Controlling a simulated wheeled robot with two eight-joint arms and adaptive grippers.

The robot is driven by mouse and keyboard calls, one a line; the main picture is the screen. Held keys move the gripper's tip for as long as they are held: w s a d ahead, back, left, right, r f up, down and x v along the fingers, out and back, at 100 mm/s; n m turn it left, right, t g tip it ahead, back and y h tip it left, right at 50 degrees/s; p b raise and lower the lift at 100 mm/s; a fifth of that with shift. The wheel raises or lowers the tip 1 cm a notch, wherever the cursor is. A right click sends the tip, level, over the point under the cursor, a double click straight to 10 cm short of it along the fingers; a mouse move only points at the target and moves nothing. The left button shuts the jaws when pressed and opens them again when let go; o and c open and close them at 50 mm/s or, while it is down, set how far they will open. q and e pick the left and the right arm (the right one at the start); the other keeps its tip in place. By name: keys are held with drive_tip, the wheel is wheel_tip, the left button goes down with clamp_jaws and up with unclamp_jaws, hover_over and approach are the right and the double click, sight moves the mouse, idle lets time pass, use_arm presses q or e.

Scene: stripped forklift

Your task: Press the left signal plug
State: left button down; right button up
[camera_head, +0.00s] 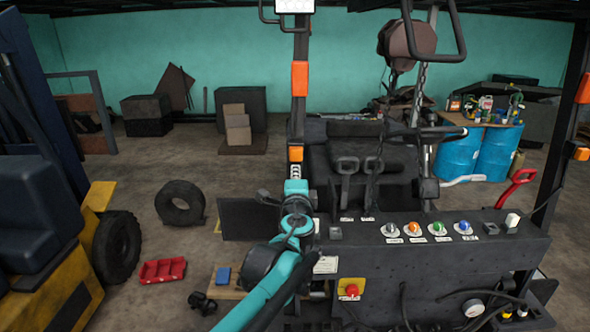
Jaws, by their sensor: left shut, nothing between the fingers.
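A row of several small round coloured plugs sits on the dark forklift panel (420,262) at right of centre. My left arm rises from the bottom, left of the panel. My left gripper (267,198) is dark, small and shut with nothing in it, well left of the plugs and apart from them. My right gripper is not in view.
Two levers (347,168) stand behind the panel. A red button (352,290) on a yellow plate is on its front, with cables beside it. A dark post with orange strips (299,80) rises behind my left arm. A red tray (162,270) and a tire (180,203) lie left.

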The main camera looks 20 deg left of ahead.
use_arm(q)
drive_tip(key=v, duration=0.5)
drive_tip(key=s+a+f+n+g+b, duration=0.2)
drive_tip(key=s+f+n+b, duration=0.15)
drive_tip(key=f+b, duration=0.45)
drive_tip(key=s+a+f+n+g+b, duration=0.25)
drive_tip(key=s+f+b, duration=0.2)
drive_tip(key=f, duration=0.75)
drive_tip(key=s+a+f+n+g+b, duration=0.1)
drive_tip(key=s+a+f+n+b, duration=0.3)
drive_tip(key=f, duration=0.5)
drive_tip(key=s+d+f+n+g+h+b, duration=0.1)
drive_tip(key=s+d+f+b, duration=0.2)
drive_tip(key=f, duration=0.6)
drive_tip(key=s+d+f+n+g+h+b, duration=0.2)
drive_tip(key=s+d+f+b, duration=0.1)
drive_tip(key=s+f+b, duration=0.4)
drive_tip(key=s+d+f+n+g+h+b, duration=0.1)
drive_tip(key=s+f+b, duration=0.4)
drive_tip(key=f, duration=0.8)
drive_tip(key=shift+s+d+n+g+h, duration=0.4)
drive_tip(key=shift+d+g+h, duration=0.1)
drive_tip(key=shift+d, duration=0.4)
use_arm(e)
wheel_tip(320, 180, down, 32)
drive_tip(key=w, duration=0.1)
